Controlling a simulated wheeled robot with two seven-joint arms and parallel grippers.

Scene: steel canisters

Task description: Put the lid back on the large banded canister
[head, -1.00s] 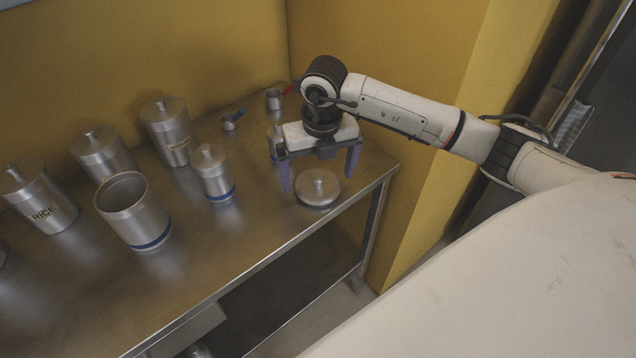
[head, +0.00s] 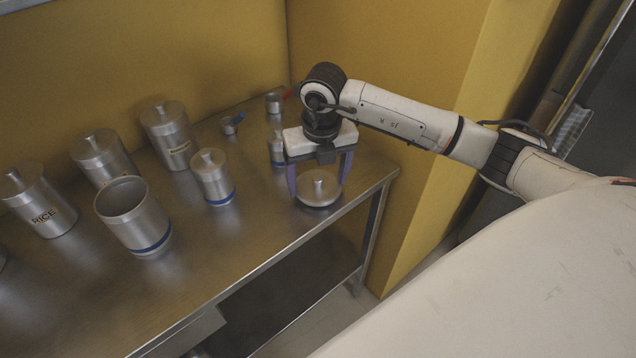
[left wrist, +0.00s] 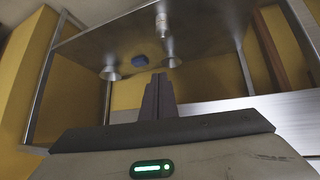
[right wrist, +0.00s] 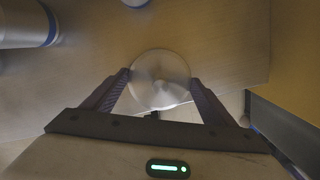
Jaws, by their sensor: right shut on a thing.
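The large banded canister (head: 135,218) stands open at the left of the steel table, with a blue band near its base. Its round steel lid (head: 318,191), with a small upright knob, is at the table's right front corner. My right gripper (head: 319,186) points down over the lid with one finger at each side. In the right wrist view the fingers press on opposite edges of the lid (right wrist: 160,80), so it is shut on it. The lid looks to be at table level. My left gripper (left wrist: 158,92) shows only in its wrist view, fingers together and empty.
A smaller lidded blue-banded canister (head: 213,178) stands between the open canister and my right gripper. Another small banded one (head: 277,150) is behind the gripper. Lidded canisters, including the RICE one (head: 42,203), stand at left and back. The front table (head: 215,260) is clear.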

